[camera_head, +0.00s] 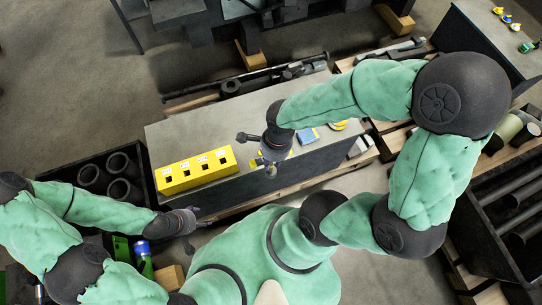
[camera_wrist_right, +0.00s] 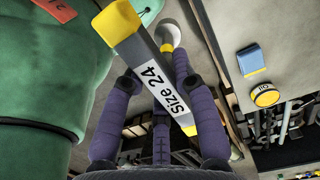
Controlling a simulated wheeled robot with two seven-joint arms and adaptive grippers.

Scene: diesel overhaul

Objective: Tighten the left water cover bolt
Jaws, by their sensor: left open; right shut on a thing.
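My right gripper (camera_head: 262,157) is shut on a tool labelled "Size 24" (camera_wrist_right: 160,82), above the grey bench. My left gripper (camera_head: 193,226) is open and empty, low in front of the bench's left end. No water cover or bolt can be made out in either view.
A yellow block with several square holes (camera_head: 195,172) stands on the left of the grey bench (camera_head: 215,133). A black crate of cylinders (camera_head: 85,163) lies left. A blue-and-yellow box (camera_head: 308,136) and a round yellow item (camera_head: 338,126) sit on the bench's right.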

